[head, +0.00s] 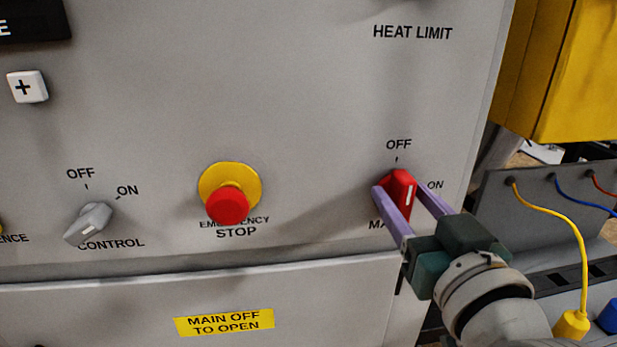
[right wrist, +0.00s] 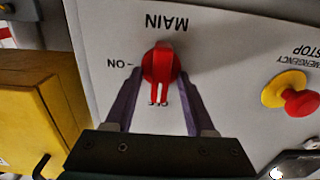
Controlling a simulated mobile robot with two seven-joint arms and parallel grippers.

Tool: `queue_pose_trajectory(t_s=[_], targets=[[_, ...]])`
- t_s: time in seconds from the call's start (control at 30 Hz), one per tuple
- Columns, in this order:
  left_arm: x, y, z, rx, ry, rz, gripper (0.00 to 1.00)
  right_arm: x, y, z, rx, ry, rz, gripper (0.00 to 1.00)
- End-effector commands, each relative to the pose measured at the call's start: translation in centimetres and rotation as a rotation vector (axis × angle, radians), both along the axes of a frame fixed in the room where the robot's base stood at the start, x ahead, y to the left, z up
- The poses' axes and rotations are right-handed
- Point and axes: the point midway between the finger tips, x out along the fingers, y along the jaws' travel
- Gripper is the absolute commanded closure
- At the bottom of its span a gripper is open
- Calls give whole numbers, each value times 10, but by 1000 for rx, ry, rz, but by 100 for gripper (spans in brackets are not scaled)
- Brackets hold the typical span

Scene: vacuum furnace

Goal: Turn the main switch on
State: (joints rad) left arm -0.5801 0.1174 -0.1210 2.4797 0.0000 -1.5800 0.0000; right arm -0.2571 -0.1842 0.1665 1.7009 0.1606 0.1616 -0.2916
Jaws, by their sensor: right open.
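The main switch (head: 401,184) is a red knob with a white mark on the grey panel, under the OFF label and left of the ON label. In the right wrist view the switch (right wrist: 161,66) has its handle pointing down, away from the MAIN label and not toward ON, which fits OFF. My right gripper (head: 400,194) is open, with one purple finger on each side of the knob. I cannot tell whether the fingers touch it. The MAIN label is partly hidden by a finger in the head view. My left gripper is not in view.
A red emergency stop button (head: 229,205) on a yellow disc sits left of the switch. A grey control knob (head: 88,223) is farther left. A yellow box (head: 560,70) and a panel with coloured cables (head: 555,216) stand right of the cabinet edge.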

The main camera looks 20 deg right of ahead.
Motion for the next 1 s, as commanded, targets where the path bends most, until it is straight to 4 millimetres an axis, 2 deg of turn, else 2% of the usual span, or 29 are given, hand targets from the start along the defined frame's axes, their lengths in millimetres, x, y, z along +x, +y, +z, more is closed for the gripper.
queue_pose_trajectory(t_s=[0.1,0.6,1.0], targets=[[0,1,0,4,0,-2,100,0,0,0,0,0,0,46],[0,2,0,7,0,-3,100,-1,0,0,0,0,0,100],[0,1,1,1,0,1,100,-1,0,0,5,-1,0,100]])
